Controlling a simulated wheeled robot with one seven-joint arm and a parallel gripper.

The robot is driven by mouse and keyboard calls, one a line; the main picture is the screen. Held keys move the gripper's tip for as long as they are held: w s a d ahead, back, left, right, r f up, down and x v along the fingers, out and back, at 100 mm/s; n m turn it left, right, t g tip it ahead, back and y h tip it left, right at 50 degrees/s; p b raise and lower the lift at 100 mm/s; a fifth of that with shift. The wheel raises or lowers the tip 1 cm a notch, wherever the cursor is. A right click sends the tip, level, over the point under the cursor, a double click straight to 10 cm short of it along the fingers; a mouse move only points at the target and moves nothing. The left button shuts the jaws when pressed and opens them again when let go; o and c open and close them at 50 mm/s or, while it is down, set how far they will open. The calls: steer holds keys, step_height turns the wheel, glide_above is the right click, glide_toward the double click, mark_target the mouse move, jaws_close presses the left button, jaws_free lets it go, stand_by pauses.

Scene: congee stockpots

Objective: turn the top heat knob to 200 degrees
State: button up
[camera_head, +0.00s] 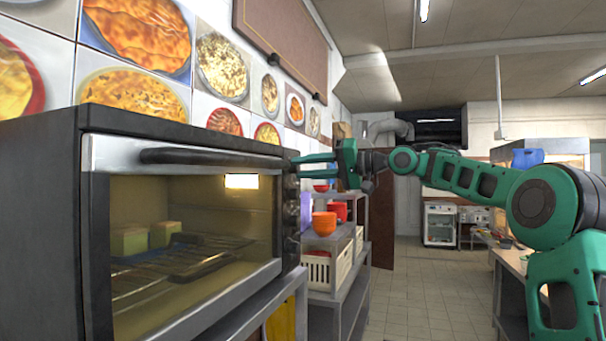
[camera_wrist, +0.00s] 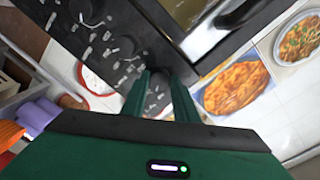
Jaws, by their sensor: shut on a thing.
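The toaster oven (camera_head: 190,120) stands at the left in the head view, its control panel (camera_head: 291,235) on its right side. The panel and its white markings also show in the wrist view (camera_wrist: 98,38). My gripper (camera_head: 297,159) reaches to the top of this panel from the right. In the wrist view my gripper's two green fingers (camera_wrist: 160,88) are shut on the dark top heat knob (camera_wrist: 155,98), one finger on each side. The fingers partly hide the knob, and its pointer and setting cannot be read. Another knob (camera_wrist: 124,47) sits farther along the panel, apart from the fingers.
The oven door (camera_head: 185,235) is shut, with its bar handle (camera_head: 210,158) along the top edge. A tiled wall with food pictures (camera_head: 225,65) is behind the oven. A shelf (camera_head: 335,240) with orange bowls (camera_head: 324,223) and a crate (camera_head: 318,270) stands beyond it.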

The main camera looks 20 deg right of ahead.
steer(key=m, duration=0.5)
steer(key=shift+w+d, duration=0.2)
steer(key=shift+d, duration=0.1)
steer(key=m, duration=0.5)
steer(key=shift+f+m, duration=0.1)
steer(key=shift+m, duration=0.2)
steer(key=o, duration=1.1)
steer(key=shift+w+d, duration=0.1)
steer(key=shift+w, duration=0.05)
steer(key=shift+c, duration=0.2)
steer(key=shift+a, duration=0.2)
steer(key=v, duration=1)
steer(key=shift+d, duration=0.45)
